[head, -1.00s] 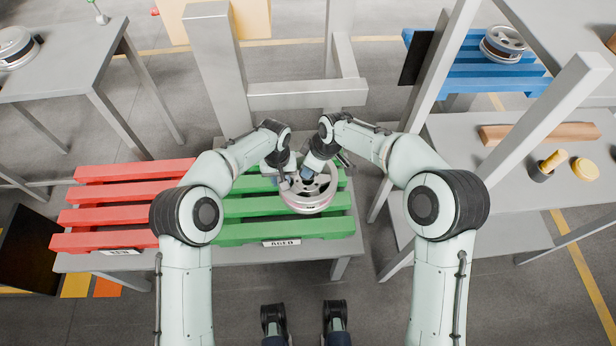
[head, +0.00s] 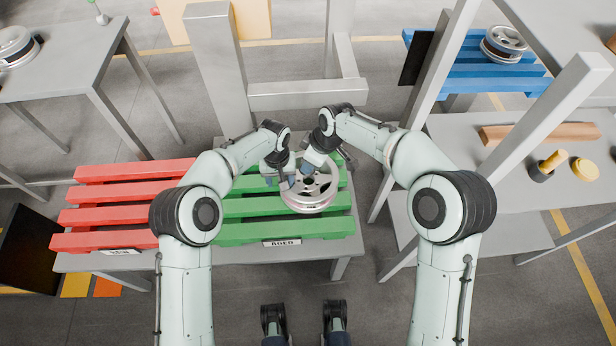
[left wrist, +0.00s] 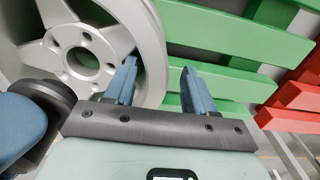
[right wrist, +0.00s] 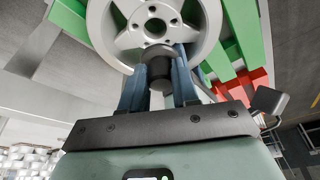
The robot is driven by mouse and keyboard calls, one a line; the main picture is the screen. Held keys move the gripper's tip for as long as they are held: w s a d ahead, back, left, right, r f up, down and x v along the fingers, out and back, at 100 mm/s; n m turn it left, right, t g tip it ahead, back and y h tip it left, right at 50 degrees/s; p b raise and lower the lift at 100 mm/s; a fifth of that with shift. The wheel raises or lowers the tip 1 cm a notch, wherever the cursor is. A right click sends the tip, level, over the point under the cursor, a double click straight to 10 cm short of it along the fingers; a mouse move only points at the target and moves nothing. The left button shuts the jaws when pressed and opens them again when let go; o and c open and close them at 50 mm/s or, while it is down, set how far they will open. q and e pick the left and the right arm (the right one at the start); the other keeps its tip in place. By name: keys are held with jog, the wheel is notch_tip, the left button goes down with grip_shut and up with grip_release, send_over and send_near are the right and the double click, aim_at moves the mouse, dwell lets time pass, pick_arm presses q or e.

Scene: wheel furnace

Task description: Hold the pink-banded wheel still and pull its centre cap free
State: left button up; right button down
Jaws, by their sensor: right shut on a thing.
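The silver spoked wheel (head: 322,203) rests on the green slatted pallet (head: 235,232); its pink band is hard to make out. My right gripper (right wrist: 160,92) is shut on a dark round cap (right wrist: 158,68). In the right wrist view, the wheel's centre hole (right wrist: 155,28) shows open beyond the cap, which appears clear of it. The hole also shows open in the left wrist view (left wrist: 83,62). My left gripper (left wrist: 160,85) has its fingers apart, one over the wheel face and one outside the rim. Firm contact there is not clear.
A red slatted pallet (head: 120,217) lies left of the green one. A grey post and crossbar (head: 305,95) stand behind. A grey shelf (head: 460,150) at right holds a wooden bar and yellow items. Another wheel (head: 503,44) sits on blue slats.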

pick_arm(q)
jog(key=shift+d+r, duration=0.1)
jog(key=shift+d, duration=0.05)
jog(key=shift+r, duration=3.7)
notch_tip(320, 180, up, 12)
jog(key=shift+s, duration=0.1)
